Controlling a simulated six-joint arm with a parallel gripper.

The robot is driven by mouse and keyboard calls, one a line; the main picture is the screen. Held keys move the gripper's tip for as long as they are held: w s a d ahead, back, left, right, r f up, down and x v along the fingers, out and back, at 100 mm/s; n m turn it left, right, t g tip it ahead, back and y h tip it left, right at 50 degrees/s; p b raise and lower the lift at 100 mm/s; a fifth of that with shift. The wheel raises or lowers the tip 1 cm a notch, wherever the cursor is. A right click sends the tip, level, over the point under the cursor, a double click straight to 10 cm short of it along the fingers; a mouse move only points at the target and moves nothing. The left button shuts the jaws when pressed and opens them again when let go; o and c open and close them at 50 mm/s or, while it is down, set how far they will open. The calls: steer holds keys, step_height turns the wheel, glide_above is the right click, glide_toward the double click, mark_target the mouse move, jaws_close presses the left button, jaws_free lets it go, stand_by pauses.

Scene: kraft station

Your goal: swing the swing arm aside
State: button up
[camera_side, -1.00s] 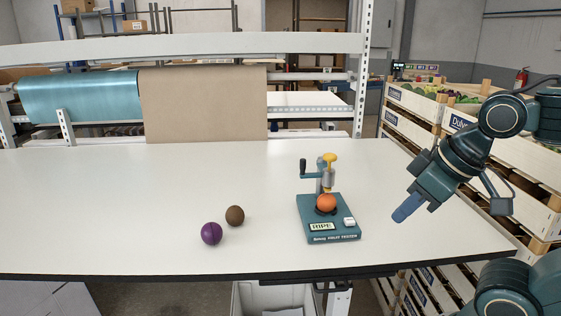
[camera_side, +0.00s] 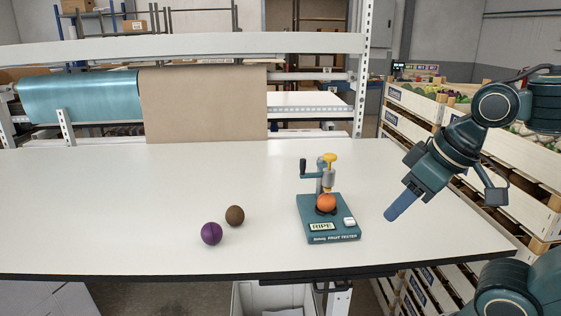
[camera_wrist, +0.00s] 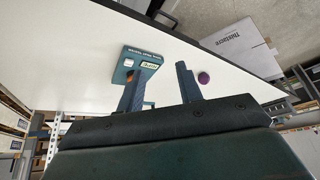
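The teal fruit tester (camera_side: 328,232) stands on the table, its display reading RIPE. An orange fruit (camera_side: 326,202) sits on its cup. The swing arm (camera_side: 328,181), with a yellow-topped plunger, reaches over the fruit from a rear post with a black-knobbed handle (camera_side: 303,168). My gripper (camera_side: 394,212) is right of the tester, apart from it, above the table and pointing down-left. In the wrist view my gripper (camera_wrist: 159,70) has its two fingers spread with nothing between them. The tester (camera_wrist: 133,60) shows there beyond the left finger, which hides part of it.
A purple fruit (camera_side: 211,233) and a brown fruit (camera_side: 235,215) lie on the white table (camera_side: 120,210) left of the tester. Crates of produce (camera_side: 520,150) stand right of the table. The table between tester and gripper is clear.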

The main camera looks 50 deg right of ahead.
steer(key=w+d+r+m+g, duration=0.1)
steer(key=w+r+m, duration=0.2)
steer(key=w+r, duration=0.35)
step_height(320, 180, up, 4)
steer(key=m+g, duration=0.4)
steer(key=m, duration=0.4)
glide_above(303, 159)
steer(key=shift+r, duration=0.1)
steer(key=shift+f, duration=6.9)
steer(key=shift+c, duration=0.3)
jaws_close()
